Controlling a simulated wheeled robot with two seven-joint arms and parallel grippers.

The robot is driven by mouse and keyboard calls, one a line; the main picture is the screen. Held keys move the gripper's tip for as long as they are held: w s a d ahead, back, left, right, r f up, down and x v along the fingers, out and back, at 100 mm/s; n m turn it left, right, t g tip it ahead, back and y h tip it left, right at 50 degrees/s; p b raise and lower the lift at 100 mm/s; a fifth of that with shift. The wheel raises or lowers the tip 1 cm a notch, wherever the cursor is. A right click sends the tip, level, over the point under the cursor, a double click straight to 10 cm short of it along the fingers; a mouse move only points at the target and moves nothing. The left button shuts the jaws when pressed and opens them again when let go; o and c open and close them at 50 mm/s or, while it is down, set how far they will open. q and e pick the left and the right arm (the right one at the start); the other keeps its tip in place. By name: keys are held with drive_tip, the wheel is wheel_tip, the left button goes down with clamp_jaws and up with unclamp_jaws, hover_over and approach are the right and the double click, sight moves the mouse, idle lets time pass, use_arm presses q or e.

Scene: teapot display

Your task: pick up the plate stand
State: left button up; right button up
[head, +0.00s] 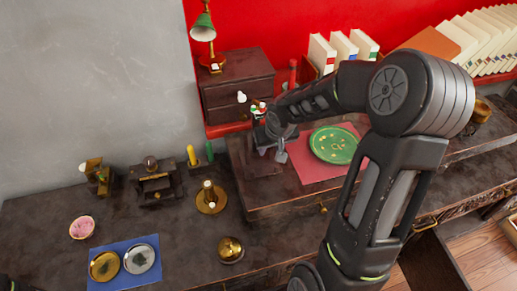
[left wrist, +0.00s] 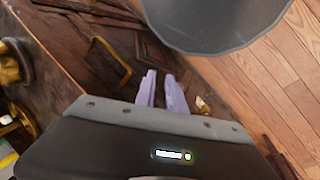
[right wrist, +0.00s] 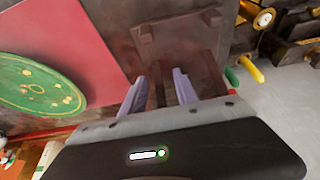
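The plate stand (right wrist: 195,42) is a dark brown wooden piece with a flat square part and bars. In the head view the dark stand (head: 262,168) lies low on the raised desk section, left of the red mat. My right gripper (head: 271,153) is over it, pointing down. In the right wrist view my right gripper (right wrist: 165,82) has its fingers apart, with a brown bar between them; I see no clear contact. In the left wrist view my left gripper (left wrist: 160,82) is empty with a narrow gap between its fingers, away from the stand.
A green plate (head: 334,145) lies on the red mat (head: 300,160) right of the stand. A small drawer chest (head: 238,85) with a lamp (head: 203,30) stands behind. Candles (head: 192,155) and a brass candlestick (head: 211,198) stand to the left. Books (head: 321,55) line the back.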

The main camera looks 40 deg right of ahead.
clamp_jaws()
idle(1.2)
